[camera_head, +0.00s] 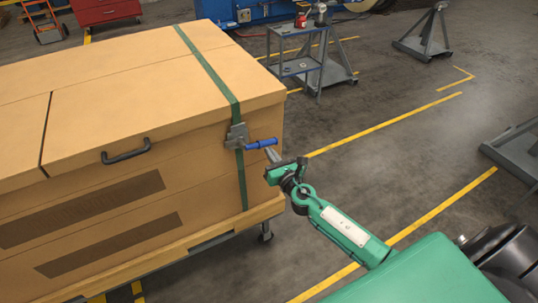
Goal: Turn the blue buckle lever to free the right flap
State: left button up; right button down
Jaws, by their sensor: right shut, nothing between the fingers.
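The blue buckle lever (261,144) sticks out to the right from a grey metal buckle (237,136) on a green strap (222,88). The strap runs over the top of a large tan crate and down its front. The right flap (170,85) is the lid part with a black handle (126,152), and the strap lies across it. My right gripper (272,157) is shut and empty, with its tip just below the outer end of the lever. I cannot tell whether it touches the lever. My left gripper is not in view.
The crate (205,180) stands on a wheeled base at the left. A grey cart (312,70) with tools stands behind it. Grey metal stands (425,45) are at the far right. The floor right of the crate is open, with yellow lines.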

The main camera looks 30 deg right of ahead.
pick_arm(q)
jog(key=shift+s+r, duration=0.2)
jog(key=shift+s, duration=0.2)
pick_arm(e)
jog(key=shift+d+r+n, duration=0.1)
jog(key=shift+r+n, duration=0.2)
jog(key=shift+n, duration=0.1)
